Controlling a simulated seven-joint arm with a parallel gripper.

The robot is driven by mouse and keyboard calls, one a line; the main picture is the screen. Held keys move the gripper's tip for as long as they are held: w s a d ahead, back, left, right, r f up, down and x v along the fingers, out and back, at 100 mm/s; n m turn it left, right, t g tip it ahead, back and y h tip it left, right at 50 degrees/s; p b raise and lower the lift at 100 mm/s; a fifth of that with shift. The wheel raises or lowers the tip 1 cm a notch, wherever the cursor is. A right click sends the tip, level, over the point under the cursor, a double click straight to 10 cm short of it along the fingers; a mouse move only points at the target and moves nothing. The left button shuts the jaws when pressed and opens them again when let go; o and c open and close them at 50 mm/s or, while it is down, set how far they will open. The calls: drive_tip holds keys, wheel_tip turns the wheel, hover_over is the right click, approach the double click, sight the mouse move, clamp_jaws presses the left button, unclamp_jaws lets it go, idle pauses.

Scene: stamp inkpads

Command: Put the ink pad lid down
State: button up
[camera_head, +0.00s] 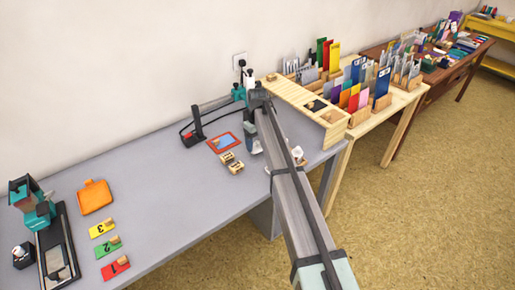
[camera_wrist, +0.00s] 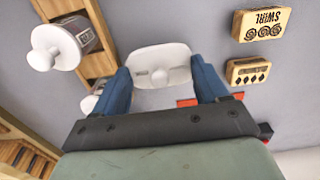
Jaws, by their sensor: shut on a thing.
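My gripper (camera_wrist: 160,66) has its two blue fingers closed on the sides of a pale grey-white piece, the ink pad lid (camera_wrist: 158,56). The lid has a rounded edge and a small raised part in its middle. In the head view my gripper (camera_head: 254,146) is low over the right part of the grey table, just right of the wooden stamps (camera_head: 232,163). The lid is mostly hidden there by my arm. I cannot tell whether it touches the table.
Two wooden stamp blocks, one marked SWIRL (camera_wrist: 262,24), lie to the right in the wrist view. A white-knobbed piece (camera_wrist: 62,45) is at left. An orange-framed tray (camera_head: 236,146) lies left of my gripper. The table's middle is clear.

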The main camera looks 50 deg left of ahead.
sight(257, 144)
drive_tip(key=shift+f, duration=1.65)
drive_tip(key=shift+f, duration=0.1)
drive_tip(key=o, duration=1)
wheel_tip(257, 144, up, 12)
drive_tip(key=shift+r, duration=0.15)
drive_tip(key=shift+w, duration=0.1)
